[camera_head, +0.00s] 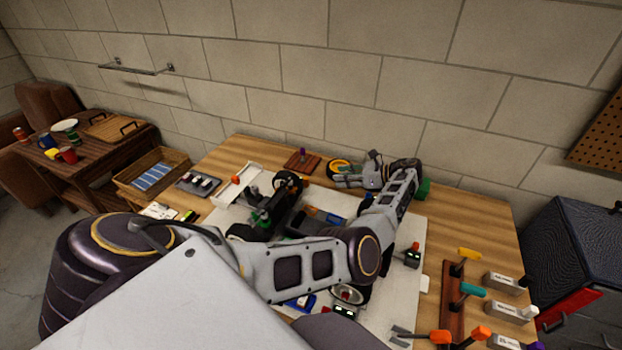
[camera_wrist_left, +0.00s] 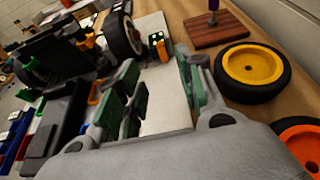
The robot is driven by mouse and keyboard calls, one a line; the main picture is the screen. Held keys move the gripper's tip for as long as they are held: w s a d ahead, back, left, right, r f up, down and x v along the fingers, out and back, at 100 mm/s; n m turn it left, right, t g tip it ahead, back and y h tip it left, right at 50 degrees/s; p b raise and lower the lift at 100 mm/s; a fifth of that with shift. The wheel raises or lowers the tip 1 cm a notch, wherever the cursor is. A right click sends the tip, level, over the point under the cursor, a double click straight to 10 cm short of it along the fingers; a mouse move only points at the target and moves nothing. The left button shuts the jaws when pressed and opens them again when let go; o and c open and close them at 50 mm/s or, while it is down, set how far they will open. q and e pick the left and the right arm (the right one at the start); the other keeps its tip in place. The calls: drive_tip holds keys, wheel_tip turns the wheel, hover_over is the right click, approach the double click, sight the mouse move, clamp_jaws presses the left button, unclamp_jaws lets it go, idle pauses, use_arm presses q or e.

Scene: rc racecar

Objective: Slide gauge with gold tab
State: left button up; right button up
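The block is just beyond the fingertips and appears not to be touched. In the head view my left gripper (camera_head: 345,180) points left at the back of the table, by the yellow-hubbed wheel. I cannot make out the block there. My right gripper is not in view.
The yellow-hubbed wheel (camera_wrist_left: 250,65) and an orange-hubbed wheel (camera_wrist_left: 302,140) lie close beside my left gripper. A brown board (camera_wrist_left: 218,28) with a purple-handled peg is behind. The partly built car (camera_head: 275,212) is left of it. A tool rack (camera_head: 453,300) stands at right.

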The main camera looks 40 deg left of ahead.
sight(307, 178)
use_arm(q)
drive_tip(key=shift+a+f, duration=0.1)
